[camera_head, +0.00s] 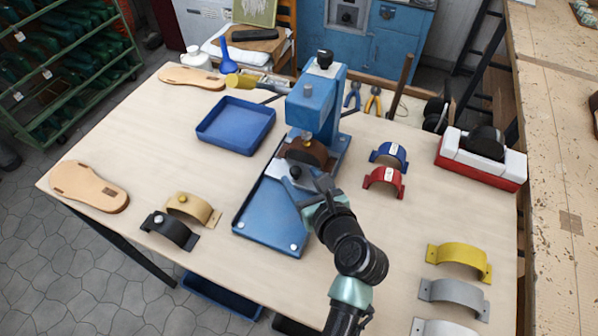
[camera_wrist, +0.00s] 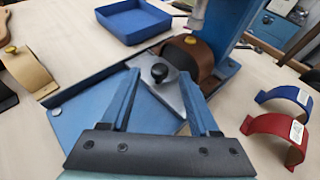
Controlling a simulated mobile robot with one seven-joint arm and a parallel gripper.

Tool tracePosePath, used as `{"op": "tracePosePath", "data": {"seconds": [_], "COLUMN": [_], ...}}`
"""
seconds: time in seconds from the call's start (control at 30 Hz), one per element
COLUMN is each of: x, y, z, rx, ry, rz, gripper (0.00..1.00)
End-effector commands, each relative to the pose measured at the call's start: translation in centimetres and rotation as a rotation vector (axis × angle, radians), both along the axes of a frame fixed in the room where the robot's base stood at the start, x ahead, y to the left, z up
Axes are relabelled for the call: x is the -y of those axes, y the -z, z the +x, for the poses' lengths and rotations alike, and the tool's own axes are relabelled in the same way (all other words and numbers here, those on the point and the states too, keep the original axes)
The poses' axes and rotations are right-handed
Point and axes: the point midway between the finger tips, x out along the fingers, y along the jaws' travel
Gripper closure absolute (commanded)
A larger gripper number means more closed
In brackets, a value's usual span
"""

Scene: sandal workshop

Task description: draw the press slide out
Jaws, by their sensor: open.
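The blue press (camera_head: 316,100) stands upright at the back middle of the table. A flat blue bed (camera_head: 268,215) with raised edges runs from it towards the front; it also shows in the wrist view (camera_wrist: 85,105). The press slide seems to be the grey plate (camera_wrist: 166,94) with a round black knob (camera_wrist: 160,72). A brown curved strap piece (camera_wrist: 190,58) sits at its far end, under the press head. My gripper (camera_wrist: 160,76) is open, its two blue fingers on either side of the knob. I cannot tell whether they touch it.
A blue tray (camera_head: 236,125) lies left of the press. Blue (camera_head: 389,156) and red (camera_head: 384,181) strap pieces stand close on the right. Tan (camera_head: 193,209) and black (camera_head: 169,231) ones stand on the left. The table's front middle looks clear beyond the bed.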

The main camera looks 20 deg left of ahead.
Motion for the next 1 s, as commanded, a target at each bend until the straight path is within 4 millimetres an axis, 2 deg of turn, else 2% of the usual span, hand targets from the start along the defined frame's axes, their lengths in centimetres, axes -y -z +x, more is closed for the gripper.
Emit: {"op": "tracePosePath", "data": {"seconds": [0.2,0.53,0.87,1.0], "x": [-1.3,-1.4,-1.4,-1.4], "y": [0.8,0.9,0.9,0.9], "z": [1.4,1.6,1.5,1.5], "rx": [0.0,0.001,0.001,0.001], "ry": [-0.001,0.0,0.0,0.0], "rz": [0.0,-0.001,-0.001,-0.001], "gripper": [0.38,0.38,0.98,1.0]}}
